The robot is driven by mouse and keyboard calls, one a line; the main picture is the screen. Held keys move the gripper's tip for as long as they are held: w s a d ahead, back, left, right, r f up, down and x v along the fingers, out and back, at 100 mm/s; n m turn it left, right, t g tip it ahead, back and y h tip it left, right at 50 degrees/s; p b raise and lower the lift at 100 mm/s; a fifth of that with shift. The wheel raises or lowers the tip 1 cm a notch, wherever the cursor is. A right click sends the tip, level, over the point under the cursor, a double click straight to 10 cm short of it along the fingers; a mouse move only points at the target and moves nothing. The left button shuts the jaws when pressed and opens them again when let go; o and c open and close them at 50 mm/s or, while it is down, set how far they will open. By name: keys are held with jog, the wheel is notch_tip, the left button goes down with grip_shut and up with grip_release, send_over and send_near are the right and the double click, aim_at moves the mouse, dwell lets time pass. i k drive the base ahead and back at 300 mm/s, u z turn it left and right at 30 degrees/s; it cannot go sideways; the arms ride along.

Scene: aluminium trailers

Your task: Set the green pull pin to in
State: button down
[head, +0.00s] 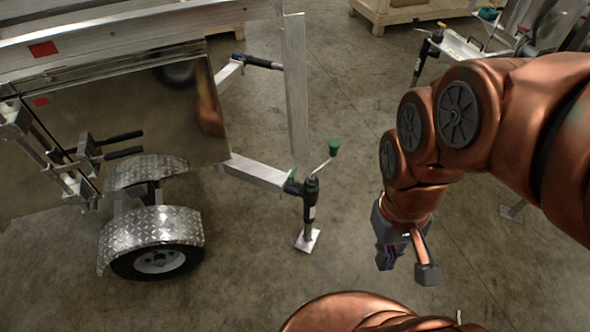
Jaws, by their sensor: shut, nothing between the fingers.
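A jack (310,200) stands upright at the end of the trailer's silver tongue beam, its foot plate on the floor. A small green part (292,175) shows at the jack's mount, where it meets the beam; it looks like the green pull pin. It is too small to tell whether it is in or out. A larger green knob (334,147) tops the jack's crank handle. My gripper (388,262) hangs to the right of the jack and lower in the picture, apart from it. It is shut and empty, pointing down.
The trailer (130,110) with shiny panels and a diamond-plate fender (152,232) over its wheel fills the left. Another trailer with a jack (425,55) stands at the upper right. A wooden pallet (405,10) lies at the back. The floor between jack and gripper is clear.

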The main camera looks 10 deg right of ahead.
aim_at(291, 176)
jog(key=u, duration=2.15)
jog(key=i, duration=1.25)
jog(key=z, duration=2.15)
